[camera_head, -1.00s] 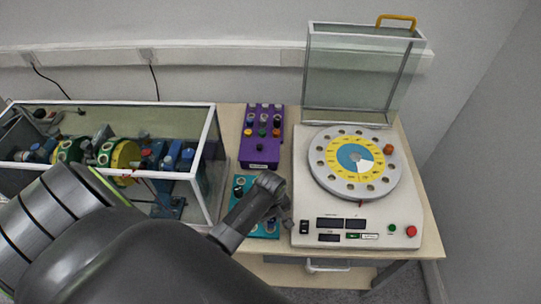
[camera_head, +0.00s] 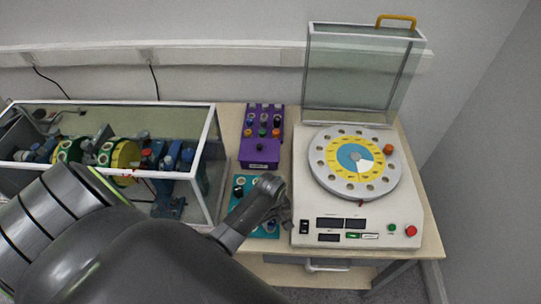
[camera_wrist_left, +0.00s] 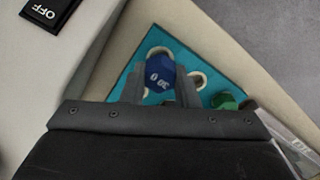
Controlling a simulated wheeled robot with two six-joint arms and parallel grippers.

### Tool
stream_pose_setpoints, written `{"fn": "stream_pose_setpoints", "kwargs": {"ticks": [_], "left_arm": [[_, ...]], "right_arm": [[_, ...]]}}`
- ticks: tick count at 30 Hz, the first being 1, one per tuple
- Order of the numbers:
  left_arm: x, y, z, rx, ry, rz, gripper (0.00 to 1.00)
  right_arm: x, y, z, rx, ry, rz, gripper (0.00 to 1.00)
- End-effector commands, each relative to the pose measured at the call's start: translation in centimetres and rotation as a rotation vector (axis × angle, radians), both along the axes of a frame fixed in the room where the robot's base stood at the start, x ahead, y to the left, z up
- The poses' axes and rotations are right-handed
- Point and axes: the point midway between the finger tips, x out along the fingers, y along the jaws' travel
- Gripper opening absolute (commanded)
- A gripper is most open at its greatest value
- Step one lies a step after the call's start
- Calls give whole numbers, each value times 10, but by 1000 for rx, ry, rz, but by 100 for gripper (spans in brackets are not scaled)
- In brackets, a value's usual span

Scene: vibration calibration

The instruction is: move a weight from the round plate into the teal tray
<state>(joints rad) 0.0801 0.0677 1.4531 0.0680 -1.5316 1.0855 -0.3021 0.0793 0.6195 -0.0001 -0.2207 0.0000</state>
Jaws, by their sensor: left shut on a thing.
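The round plate (camera_head: 322,181), with a yellow ring and blue centre, sits on the white machine at right. An orange weight (camera_head: 388,149) stands at its right rim. The teal tray (camera_head: 243,184) lies left of the machine, partly hidden by my left arm. My left gripper (camera_head: 279,221) is low at the tray's right side. In the left wrist view, its fingers (camera_wrist_left: 160,90) are shut on a blue weight (camera_wrist_left: 160,72) marked 30, over the teal tray (camera_wrist_left: 205,58) beside a pale ring. A green weight (camera_wrist_left: 224,101) is partly hidden by the gripper. My right gripper is not in view.
A purple rack (camera_head: 260,153) with several coloured weights stands behind the tray. A glass case (camera_head: 212,125) with machinery is at left. The machine's clear lid (camera_head: 350,70) stands raised at the back. The OFF switch (camera_wrist_left: 46,12) is near my left gripper.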

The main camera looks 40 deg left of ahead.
Motion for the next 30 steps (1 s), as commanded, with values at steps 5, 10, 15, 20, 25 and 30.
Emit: {"fn": "stream_pose_setpoints", "kwargs": {"ticks": [5, 10, 15, 20, 25, 30], "left_arm": [[0, 0, 0, 0, 0, 0, 6], [0, 0, -3, 0, -1, 0, 6], [0, 0, -5, 0, -1, 0, 6], [0, 0, -7, 0, -1, 0, 6], [0, 0, -10, 0, 0, 0, 6], [0, 0, -12, 0, 0, 0, 6]], "right_arm": [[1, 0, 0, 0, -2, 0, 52], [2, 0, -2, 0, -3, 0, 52], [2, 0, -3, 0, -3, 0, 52], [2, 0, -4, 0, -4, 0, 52], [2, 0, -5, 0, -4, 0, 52], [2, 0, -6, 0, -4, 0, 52]]}}
